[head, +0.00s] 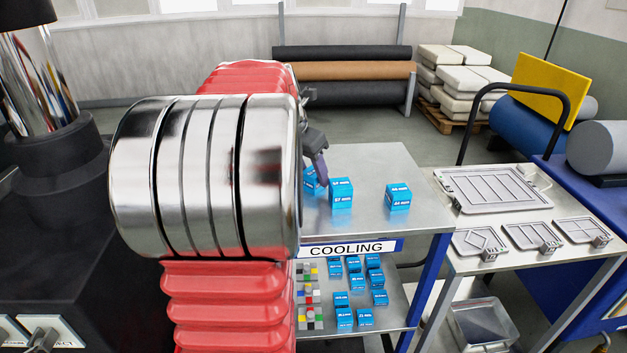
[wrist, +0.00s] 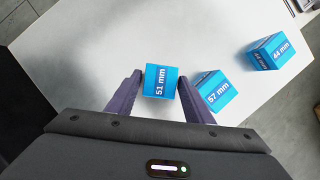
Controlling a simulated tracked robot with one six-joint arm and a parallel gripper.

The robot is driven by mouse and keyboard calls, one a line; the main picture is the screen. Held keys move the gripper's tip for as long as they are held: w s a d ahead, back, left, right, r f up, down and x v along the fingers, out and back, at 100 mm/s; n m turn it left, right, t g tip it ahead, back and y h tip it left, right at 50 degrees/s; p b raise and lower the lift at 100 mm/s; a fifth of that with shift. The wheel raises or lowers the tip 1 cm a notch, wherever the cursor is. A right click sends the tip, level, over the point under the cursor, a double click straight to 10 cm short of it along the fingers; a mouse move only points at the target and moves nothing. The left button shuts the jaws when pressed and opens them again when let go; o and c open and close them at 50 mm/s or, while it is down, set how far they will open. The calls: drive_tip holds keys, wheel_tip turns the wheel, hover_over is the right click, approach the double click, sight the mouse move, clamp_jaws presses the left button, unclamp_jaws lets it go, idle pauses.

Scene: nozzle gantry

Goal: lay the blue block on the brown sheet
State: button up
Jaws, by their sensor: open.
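Three blue blocks stand on the grey top of the cooling table (head: 372,165). The one marked 51 mm (wrist: 161,82) is between the fingers of my gripper (wrist: 159,79), which are open on either side of it. In the head view this block (head: 310,182) is partly hidden by my gripper (head: 320,178). The block marked 57 mm (wrist: 215,90) is close beside the right finger, and the one marked 44 mm (wrist: 270,51) is farther right. The only brown thing I see is a brown roll (head: 345,70) on the rack behind; I cannot make out a flat brown sheet.
A lower shelf (head: 400,321) holds several small blue blocks and coloured pieces. A trolley (head: 520,205) with metal plates stands to the right. Stacked white sacks (head: 462,78) are at the back. The table's right part is clear beyond the blocks.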

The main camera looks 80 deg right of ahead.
sight(313, 171)
drive_tip(key=shift+x, duration=1)
drive_tip(key=shift+c, duration=0.2)
drive_tip(key=c, duration=1.1)
drive_tip(key=shift+r, duration=0.1)
drive_tip(key=shift+c, duration=0.2)
wheel_tip(313, 171, up, 10)
drive_tip(key=shift+f, duration=0.1)
drive_tip(key=shift+w, duration=0.1)
